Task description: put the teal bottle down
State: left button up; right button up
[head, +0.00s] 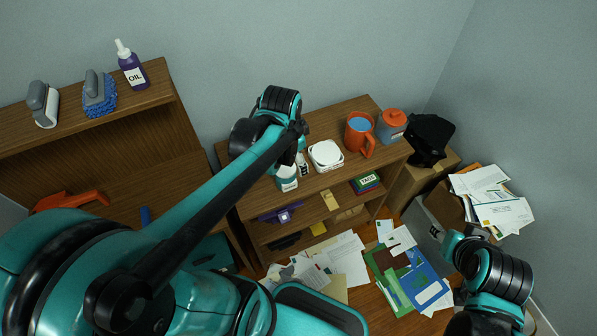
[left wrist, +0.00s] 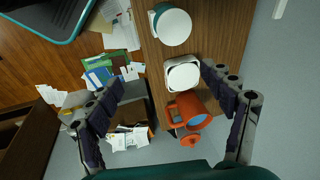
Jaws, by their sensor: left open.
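The teal bottle (head: 286,178), white and teal with a label, appears upright on the top of the middle wooden shelf (head: 330,185), partly hidden by my left arm. A round white top with a teal edge (left wrist: 172,27), likely the same bottle, shows in the left wrist view, beyond my fingertips and not between them. My left gripper (left wrist: 163,82) is open and empty above the shelf; in the head view its fingers are mostly hidden behind the wrist. My right arm is at the lower right of the head view, with its gripper not discernible.
A white square-topped container (head: 326,154), an orange mug (head: 359,134) and an orange-lidded jar (head: 391,125) stand on the same shelf. Papers and folders (head: 405,270) lie on the floor. A taller shelf with an oil bottle (head: 132,70) is at left.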

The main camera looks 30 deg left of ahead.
pick_arm(q)
jog(key=s+d+r+n+t, duration=0.4)
jog(key=s+d+n, duration=0.1)
jog(key=s+n, duration=0.2)
jog(key=shift+s+d, duration=0.2)
jog(key=shift+d, duration=0.05)
jog(key=shift+f+b, duration=0.3)
jog(key=shift+f, duration=0.05)
